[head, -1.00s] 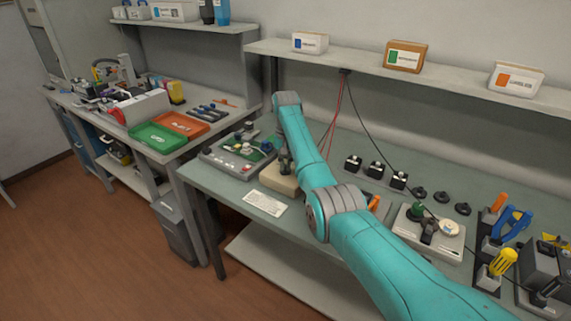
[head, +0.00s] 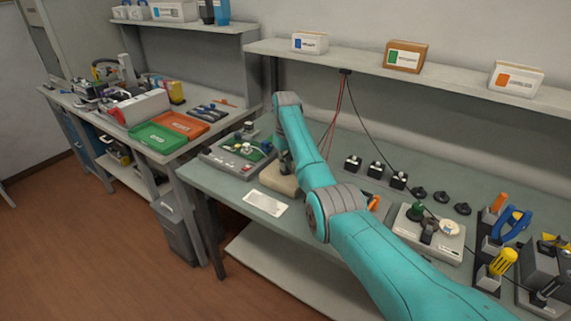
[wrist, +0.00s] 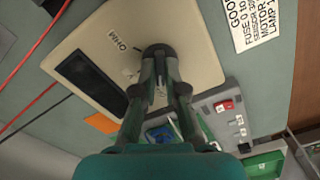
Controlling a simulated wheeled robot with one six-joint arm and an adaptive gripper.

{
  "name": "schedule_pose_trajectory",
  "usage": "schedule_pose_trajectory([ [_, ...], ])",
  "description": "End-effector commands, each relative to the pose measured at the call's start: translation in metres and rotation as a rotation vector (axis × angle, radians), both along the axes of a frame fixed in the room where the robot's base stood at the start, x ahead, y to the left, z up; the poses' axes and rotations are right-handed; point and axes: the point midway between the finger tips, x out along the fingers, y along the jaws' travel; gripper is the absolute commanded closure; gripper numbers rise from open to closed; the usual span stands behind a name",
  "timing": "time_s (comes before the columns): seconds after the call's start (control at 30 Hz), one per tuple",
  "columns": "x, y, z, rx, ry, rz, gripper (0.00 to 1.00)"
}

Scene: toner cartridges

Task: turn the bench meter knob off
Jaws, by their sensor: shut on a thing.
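The bench meter (wrist: 100,38) is a beige box with a dark display and a small "OHM" label, seen close up in the wrist view. In the head view the meter (head: 282,181) is partly hidden behind my arm. Its dark round knob (wrist: 158,49) stands on the face, to the right of the display. My gripper (wrist: 160,66) is shut on the knob, with its fingertips covering part of it. The gripper (head: 284,163) shows only in part in the head view.
A printed card (head: 265,203) lies in front of the meter. A grey test board (head: 236,160) with coloured parts stands at its left. Red and black leads (head: 336,110) hang behind my arm. A grey fixture (head: 428,236) and tool holders stand to the right.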

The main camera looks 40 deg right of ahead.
Motion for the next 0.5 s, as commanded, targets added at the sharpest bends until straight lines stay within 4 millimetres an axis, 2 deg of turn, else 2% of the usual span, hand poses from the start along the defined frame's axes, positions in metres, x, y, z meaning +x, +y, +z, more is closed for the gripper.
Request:
schedule_pose_trajectory([
  [0.27,0.0003,0.0000,0.0004,0.000,-0.001,0.002,1.00],
  [0.3,0.0003,0.0000,0.0004,0.000,-0.001,0.001,0.85],
  [0.4,0.0003,0.0000,0.0003,0.000,-0.001,0.001,0.65],
  [0.5,0.0002,0.0000,0.0003,0.000,-0.001,0.001,0.65],
])
